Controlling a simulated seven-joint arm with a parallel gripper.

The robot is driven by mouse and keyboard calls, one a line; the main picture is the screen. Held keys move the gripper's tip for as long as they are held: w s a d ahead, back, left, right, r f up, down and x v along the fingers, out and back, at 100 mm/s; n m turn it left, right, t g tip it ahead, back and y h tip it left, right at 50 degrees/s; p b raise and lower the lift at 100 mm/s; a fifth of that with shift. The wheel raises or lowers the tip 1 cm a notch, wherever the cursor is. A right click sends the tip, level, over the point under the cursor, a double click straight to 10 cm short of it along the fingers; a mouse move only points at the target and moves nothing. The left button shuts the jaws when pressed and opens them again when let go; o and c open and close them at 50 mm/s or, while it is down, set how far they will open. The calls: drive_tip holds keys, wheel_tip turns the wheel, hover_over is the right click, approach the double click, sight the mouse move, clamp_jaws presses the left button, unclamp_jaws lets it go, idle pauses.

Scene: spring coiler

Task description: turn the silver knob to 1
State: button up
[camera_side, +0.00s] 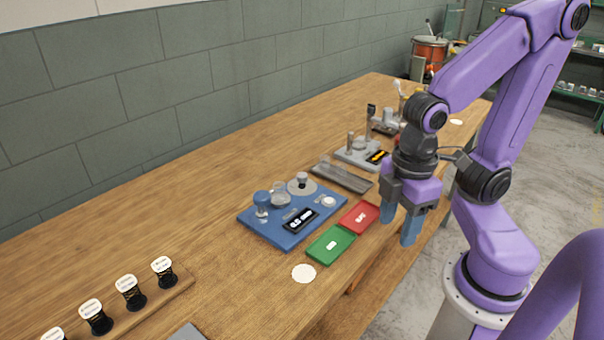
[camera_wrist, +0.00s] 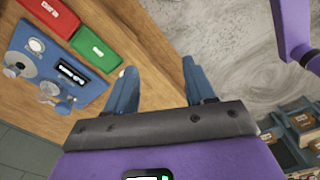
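The silver knob (camera_side: 302,178) stands on a round grey dial at the back right of a blue board (camera_side: 262,233). In the wrist view the knob (camera_wrist: 14,69) is at the left edge on its pale disc. Its setting is too small to read. The board has a lit display (camera_side: 300,221), a blue-topped post (camera_side: 262,204), a clear part (camera_side: 281,194) and a white round piece (camera_side: 329,202). My gripper (camera_side: 400,218) is open and empty, fingers pointing down, to the right of the board and apart from it. Its spread fingers also show in the wrist view (camera_wrist: 163,82).
A green tray (camera_side: 331,245) and a red tray (camera_side: 360,217) lie between the board and my gripper. A grey tray (camera_side: 341,174) and a grey device (camera_side: 360,153) stand further back. Several spools on a wooden rack (camera_side: 155,297) are at lower left.

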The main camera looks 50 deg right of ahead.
drive_tip(key=w+a+r, duration=0.2)
drive_tip(key=w+r, duration=0.1)
drive_tip(key=w, duration=0.9)
drive_tip(key=m, duration=0.1)
hover_over(302, 174)
wheel_tip(302, 174, down, 17)
drive_tip(key=shift+f, duration=0.1)
drive_tip(key=c, duration=1)
